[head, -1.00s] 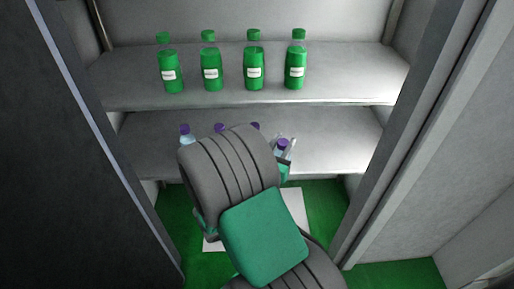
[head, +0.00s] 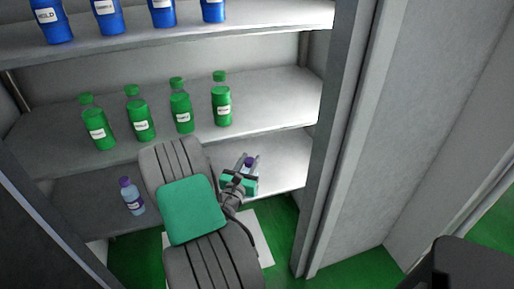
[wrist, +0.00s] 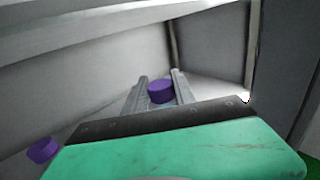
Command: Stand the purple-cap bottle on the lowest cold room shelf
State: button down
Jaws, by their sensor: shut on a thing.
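My gripper (head: 248,166) is shut on a purple-cap bottle (head: 249,161) near the right part of the lowest cold room shelf (head: 286,172). The bottle looks about upright; its lower body is hidden by the gripper. In the wrist view, its purple cap (wrist: 160,91) sits between the two fingers of my gripper (wrist: 157,88). I cannot tell whether its base touches the shelf. Another purple-cap bottle (head: 133,197) stands on the same shelf to the left, and a purple cap (wrist: 43,150) shows at the lower left of the wrist view.
Several green bottles (head: 182,110) stand on the shelf above (head: 270,100), and several blue bottles (head: 108,15) on the one above that. My arm hides the middle of the lowest shelf. A grey door post (head: 335,140) bounds the right side.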

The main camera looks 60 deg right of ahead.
jog(key=w+d+f, duration=0.1)
jog(key=d+f, duration=0.2)
jog(key=d, duration=0.7)
jog(key=shift+w+d+f, duration=0.15)
jog(key=shift+w+f, duration=0.05)
jog(key=shift+w, duration=0.1)
jog(key=shift+f, duration=0.25)
jog(key=c, duration=1)
grip_release()
